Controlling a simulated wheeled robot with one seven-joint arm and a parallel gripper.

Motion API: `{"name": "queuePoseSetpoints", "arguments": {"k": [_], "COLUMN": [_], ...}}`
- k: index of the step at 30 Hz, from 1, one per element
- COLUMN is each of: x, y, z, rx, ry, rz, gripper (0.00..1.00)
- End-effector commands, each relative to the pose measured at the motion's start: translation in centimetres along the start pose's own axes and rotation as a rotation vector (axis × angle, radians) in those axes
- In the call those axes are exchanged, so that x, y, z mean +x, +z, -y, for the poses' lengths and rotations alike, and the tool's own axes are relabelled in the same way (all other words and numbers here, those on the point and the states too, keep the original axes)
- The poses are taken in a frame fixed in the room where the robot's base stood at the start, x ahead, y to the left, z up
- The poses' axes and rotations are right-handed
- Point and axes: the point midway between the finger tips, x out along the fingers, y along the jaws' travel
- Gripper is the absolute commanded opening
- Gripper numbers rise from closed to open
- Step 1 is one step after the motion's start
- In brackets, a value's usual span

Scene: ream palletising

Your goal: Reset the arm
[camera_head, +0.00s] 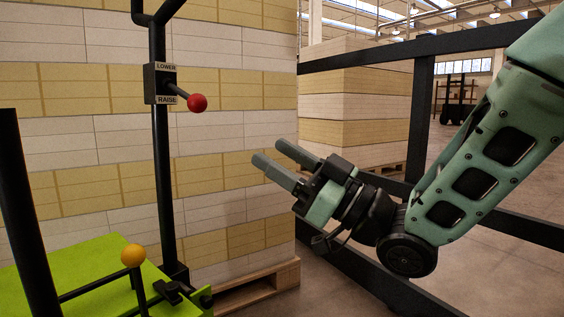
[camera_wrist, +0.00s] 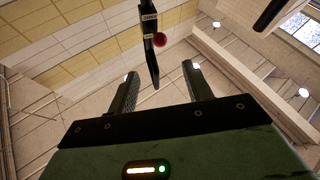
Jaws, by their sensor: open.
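My gripper (camera_head: 268,158) is open and empty, held in mid-air right of the lever post and pointing up and left. In the wrist view its two fingers (camera_wrist: 163,82) stand apart with nothing between them. My green arm comes in from the right edge in the head view. The red-knobbed lever (camera_head: 197,103) sticks out of a black box (camera_head: 158,84) marked LOWER and RAISE, apart from my fingers. The red knob (camera_wrist: 159,40) also shows in the wrist view, beyond the fingertips.
A tall stack of white and tan reams (camera_head: 228,130) stands on a wooden pallet (camera_head: 262,288) behind the post. A green platform (camera_head: 75,270) with a yellow-knobbed lever (camera_head: 132,254) is at lower left. Black rails (camera_head: 420,120) run behind my arm. A second stack (camera_head: 355,105) stands beyond.

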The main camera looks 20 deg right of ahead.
Motion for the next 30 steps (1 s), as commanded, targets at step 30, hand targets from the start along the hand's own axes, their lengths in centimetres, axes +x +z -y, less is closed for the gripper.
{"name": "queuePoseSetpoints", "arguments": {"k": [30], "x": [-11.1], "y": [6.4], "z": [9.7], "rx": [0.212], "ry": [0.101], "rz": [1.577], "gripper": [0.50]}}
